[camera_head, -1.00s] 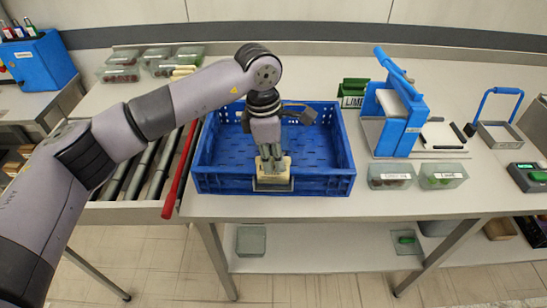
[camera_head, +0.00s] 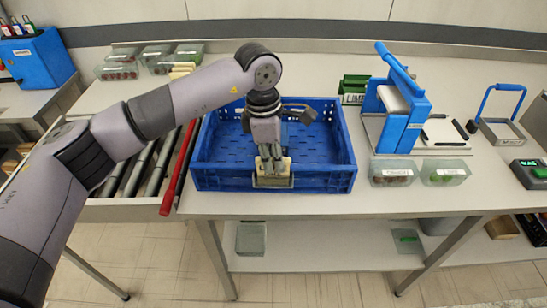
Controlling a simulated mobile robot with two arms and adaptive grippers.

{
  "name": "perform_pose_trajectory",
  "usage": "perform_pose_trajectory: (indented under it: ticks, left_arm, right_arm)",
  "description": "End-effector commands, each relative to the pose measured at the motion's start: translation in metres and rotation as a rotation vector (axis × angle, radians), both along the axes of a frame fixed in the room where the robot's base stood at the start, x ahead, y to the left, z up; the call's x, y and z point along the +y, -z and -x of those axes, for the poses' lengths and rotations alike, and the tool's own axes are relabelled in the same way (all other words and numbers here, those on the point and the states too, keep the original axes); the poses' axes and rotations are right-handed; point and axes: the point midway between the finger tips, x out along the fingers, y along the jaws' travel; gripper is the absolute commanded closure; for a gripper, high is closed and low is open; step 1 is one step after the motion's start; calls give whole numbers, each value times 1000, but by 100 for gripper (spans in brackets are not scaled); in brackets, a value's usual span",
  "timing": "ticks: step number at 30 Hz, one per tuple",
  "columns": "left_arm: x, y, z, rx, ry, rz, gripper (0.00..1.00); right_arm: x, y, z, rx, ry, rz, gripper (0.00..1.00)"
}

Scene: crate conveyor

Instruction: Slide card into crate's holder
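The blue crate (camera_head: 325,178) stands on the table beside the roller conveyor, and it looks empty. A card holder (camera_head: 259,183) sits on the middle of its front wall. My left gripper (camera_head: 272,165) points down at the front wall, with its fingers at the holder. A small pale card (camera_head: 287,166) shows at the fingertips, at the holder's top. The fingers look close together on it. Whether the card is inside the holder is too small to tell. My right gripper is not in view.
A red bar (camera_head: 178,170) edges the roller conveyor (camera_head: 150,165) left of the crate. Lidded tubs (camera_head: 117,70) stand at the back left.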

Motion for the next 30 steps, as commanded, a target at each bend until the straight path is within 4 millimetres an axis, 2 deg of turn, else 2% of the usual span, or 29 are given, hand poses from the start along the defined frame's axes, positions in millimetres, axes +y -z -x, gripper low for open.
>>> perform_pose_trajectory:
  ticks: [9, 15, 21, 30]
  left_arm:
    - [0, 0, 0, 0, 0, 0, 65]
    - [0, 0, 0, 0, 0, 0, 65]
    - [0, 0, 0, 0, 0, 0, 51]
    - [0, 0, 0, 0, 0, 0, 51]
  right_arm:
    - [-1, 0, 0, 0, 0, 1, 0]
    - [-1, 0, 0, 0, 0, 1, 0]
    - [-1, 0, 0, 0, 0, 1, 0]
    - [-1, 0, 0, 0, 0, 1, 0]
